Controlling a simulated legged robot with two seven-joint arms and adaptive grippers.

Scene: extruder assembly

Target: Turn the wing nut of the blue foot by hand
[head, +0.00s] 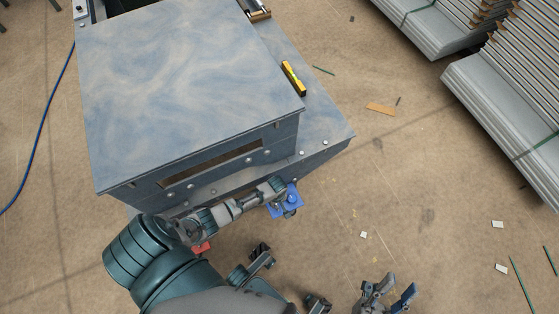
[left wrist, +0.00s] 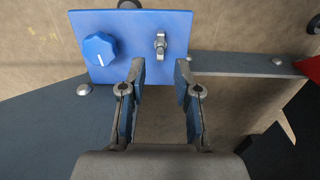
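The blue foot (head: 292,206) is a flat blue plate at the front edge of the machine in the head view. In the left wrist view the blue plate (left wrist: 130,20) carries a round blue knob (left wrist: 100,48) at left and a small grey metal wing nut (left wrist: 160,44) to its right. My left gripper (head: 277,186) is at the plate. Its fingers (left wrist: 160,75) are open and empty, with the wing nut seen ahead between the fingertips; contact cannot be told. My right gripper (head: 391,287) is open and empty over the floor, away from the plate.
The machine's large grey-blue housing (head: 190,80) fills the upper left, with a yellow level (head: 293,78) on its side ledge. A red part (head: 203,247) lies beside my left arm. Stacked metal profiles (head: 510,90) stand at right. The floor between is mostly clear.

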